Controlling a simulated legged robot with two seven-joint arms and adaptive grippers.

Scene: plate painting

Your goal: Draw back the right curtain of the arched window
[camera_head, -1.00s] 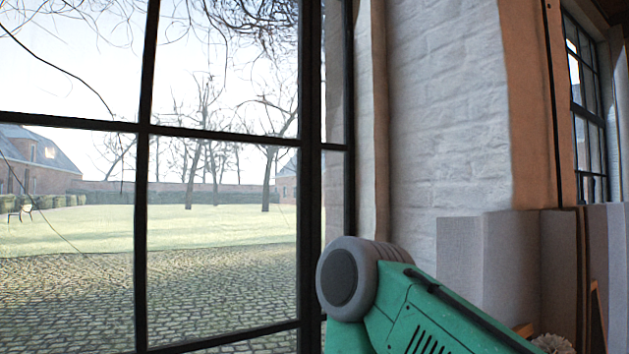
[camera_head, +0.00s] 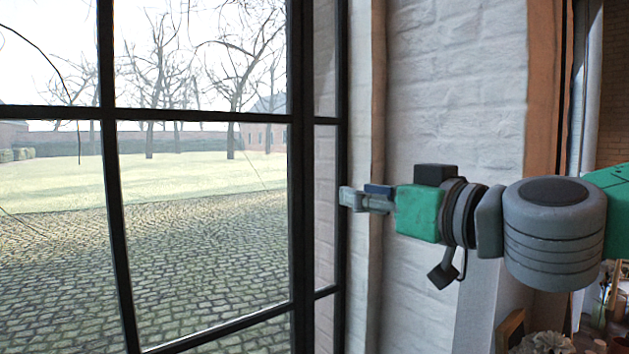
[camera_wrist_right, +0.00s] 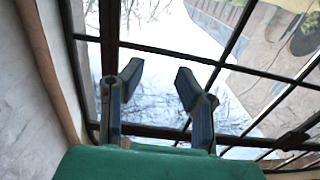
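The window (camera_head: 302,180) has dark metal bars and fills the left of the head view; its arch is not in view. I cannot make out a curtain for certain in either view now. My right gripper (camera_head: 352,200) reaches in from the right, its tips in front of the window's right edge and the brown post. In the right wrist view the two fingers of the right gripper (camera_wrist_right: 158,82) are spread apart with nothing between them. The window bars (camera_wrist_right: 165,52) lie behind them. I cannot tell whether the tips touch the frame. My left gripper is not in view.
A white brick wall (camera_head: 455,90) with a brown upright edge (camera_head: 377,110) stands right of the window, behind my right arm. A pale panel (camera_head: 480,310) shows below the arm. Pale flowers (camera_head: 545,343) and small items are at the lower right.

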